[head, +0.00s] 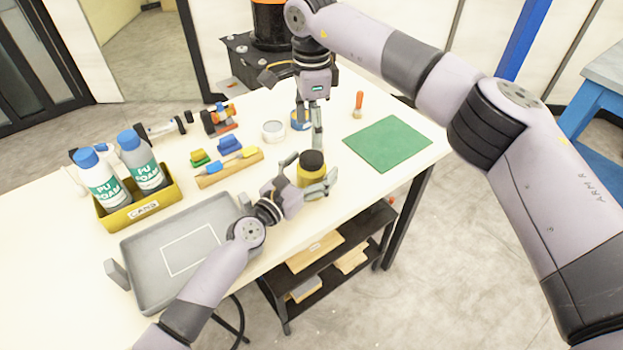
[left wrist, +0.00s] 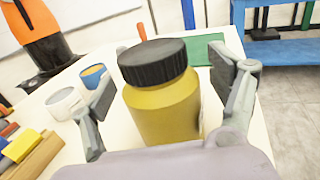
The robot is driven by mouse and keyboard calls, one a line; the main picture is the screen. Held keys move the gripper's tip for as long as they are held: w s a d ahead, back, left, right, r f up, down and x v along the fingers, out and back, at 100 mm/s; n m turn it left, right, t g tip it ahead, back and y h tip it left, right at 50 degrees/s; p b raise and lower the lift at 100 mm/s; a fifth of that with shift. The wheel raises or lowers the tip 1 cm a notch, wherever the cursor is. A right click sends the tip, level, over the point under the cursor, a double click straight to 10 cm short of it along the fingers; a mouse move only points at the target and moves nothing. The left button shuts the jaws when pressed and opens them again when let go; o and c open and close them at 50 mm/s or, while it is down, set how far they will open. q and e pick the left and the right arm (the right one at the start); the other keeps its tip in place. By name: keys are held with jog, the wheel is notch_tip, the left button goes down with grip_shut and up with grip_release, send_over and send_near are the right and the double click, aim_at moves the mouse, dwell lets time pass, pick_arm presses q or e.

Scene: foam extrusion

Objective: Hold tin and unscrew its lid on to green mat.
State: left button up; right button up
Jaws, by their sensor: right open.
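The tin (head: 309,179) is a yellow jar with a ribbed black lid (head: 312,160) on top, standing upright on the table. In the left wrist view, the tin (left wrist: 165,110) and its lid (left wrist: 153,63) are large and central. My left gripper (head: 309,175) is open with its fingers on either side of the tin; in the left wrist view a gap shows on each side. My right gripper (head: 309,122) is open and empty, pointing down behind the tin. The green mat (head: 388,143) lies bare on the table, right of the tin.
A blue-rimmed roll (head: 305,124) and a white roll (head: 273,130) stand behind the tin. A screwdriver (head: 358,104) is near the mat. A wooden block with colored pieces (head: 230,169), a grey tray (head: 133,249) and a yellow bin with foam bottles (head: 143,211) are to the left.

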aim_at(311, 157)
pick_arm(q)
grip_shut()
pick_arm(e)
jog(key=m, duration=1.3)
jog(key=shift+m, duration=0.4)
jog(key=m, duration=2.1)
jog(key=shift+m, duration=0.4)
jog(key=m, duration=0.4)
jog(key=shift+f+m, duration=0.4)
jog(key=shift+f, duration=3.55)
jog(key=shift+c, duration=0.6)
